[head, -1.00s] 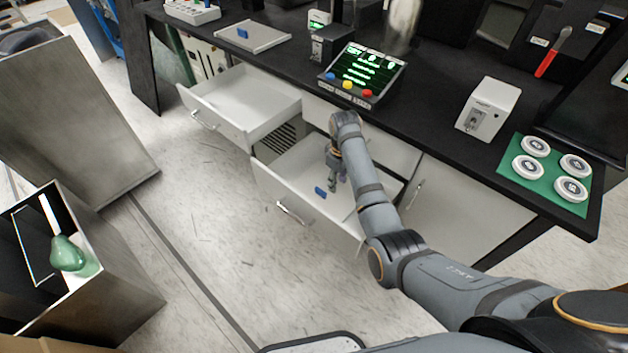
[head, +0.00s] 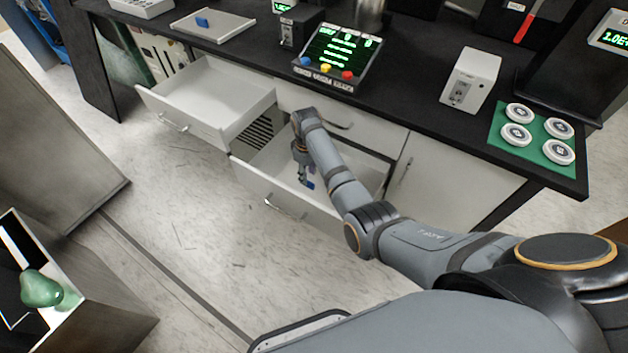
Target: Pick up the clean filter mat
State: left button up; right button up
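My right gripper (head: 304,177) points down into the open lower drawer (head: 262,182). A small blue tab (head: 310,185) shows right at its fingertips. The tab seems to belong to a pale mat in the drawer, but the mat's outline blends with the white drawer floor. I cannot tell whether the fingers are closed on the tab. A light grey plate (head: 228,28) with a similar blue tab (head: 202,22) lies on the black counter at the back left. I cannot tell which is the clean filter mat. My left gripper is out of view.
An upper drawer (head: 215,92) stands open and empty to the left. The counter carries a control panel (head: 338,52), a white box (head: 470,78) and a green mat (head: 500,128) with round white pieces. A bin (head: 105,315) with a green object (head: 40,289) stands lower left. The floor between is clear.

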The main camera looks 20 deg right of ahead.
aim_at(314, 177)
notch_tip(314, 177, down, 4)
jog(key=shift+s+a+r+b, duration=0.1)
jog(key=shift+r+b, duration=0.1)
jog(key=shift+b, duration=0.3)
jog(key=shift+f, duration=0.3)
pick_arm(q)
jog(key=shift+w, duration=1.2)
pick_arm(e)
jog(key=shift+c, duration=0.4)
grip_shut()
